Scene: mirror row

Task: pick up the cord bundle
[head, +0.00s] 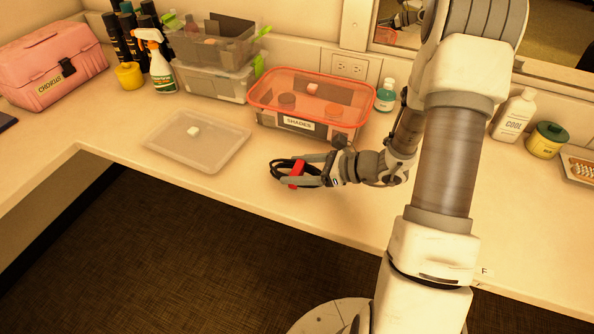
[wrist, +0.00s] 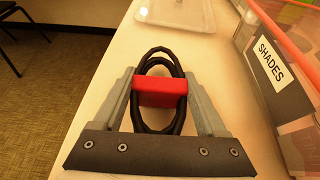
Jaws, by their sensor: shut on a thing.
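The cord bundle (wrist: 160,56) is a loop of black cord with a red band (wrist: 161,92) around its middle. In the wrist view the red band sits between the two grey fingers of my gripper (wrist: 162,88), which are shut on it. In the head view the cord bundle (head: 281,170) and my gripper (head: 299,172) are over the counter, in front of the clear bin labelled SHADES. I cannot tell whether the cord touches the counter. The far part of the loop sticks out beyond the fingertips.
The SHADES bin (head: 256,112) with its orange rim stands just behind my gripper. A translucent lid (head: 170,150) with a small white piece lies to the left. The counter's front edge is close by.

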